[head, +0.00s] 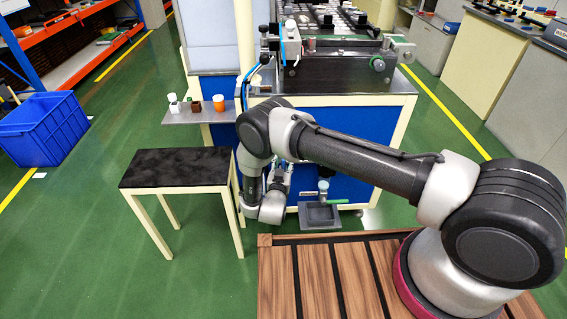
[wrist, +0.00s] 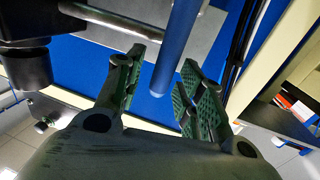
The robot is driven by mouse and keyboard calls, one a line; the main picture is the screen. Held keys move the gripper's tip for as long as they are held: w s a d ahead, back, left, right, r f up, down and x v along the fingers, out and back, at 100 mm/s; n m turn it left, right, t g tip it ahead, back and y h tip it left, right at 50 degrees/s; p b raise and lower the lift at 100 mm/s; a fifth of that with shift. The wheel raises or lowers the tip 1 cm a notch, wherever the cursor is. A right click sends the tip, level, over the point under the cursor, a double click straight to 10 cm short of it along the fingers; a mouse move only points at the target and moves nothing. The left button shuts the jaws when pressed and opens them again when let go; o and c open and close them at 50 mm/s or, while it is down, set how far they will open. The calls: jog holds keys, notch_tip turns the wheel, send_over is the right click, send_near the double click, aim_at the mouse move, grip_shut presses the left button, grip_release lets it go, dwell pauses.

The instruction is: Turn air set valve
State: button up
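My gripper (wrist: 163,65) is open in the wrist view, its two green-padded fingers spread apart. A blue rod or tube (wrist: 180,45) shows between the fingertips; I cannot tell whether it touches them. Black fittings and a grey metal bar (wrist: 125,18) are at the upper left. In the head view my arm reaches down to the front of the blue bench, and my wrist hides most of the gripper. A white and grey air unit (head: 291,42) with blue hose stands on the bench's left corner. A teal valve-like fitting (head: 323,186) sits low at the bench front. I cannot tell which is the air set valve.
A black-topped stool table (head: 178,167) stands left of my wrist. A small shelf (head: 190,115) on the bench holds small white, brown and orange items. A dark tray (head: 320,216) sits low before the bench. A blue crate (head: 45,130) is far left.

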grip_shut()
jog(key=shift+d, duration=0.1)
jog(key=d+m, duration=0.2)
jog(key=m, duration=0.1)
jog(key=shift+d+f+g, duration=0.15)
jog(key=shift+g, duration=0.15)
grip_release()
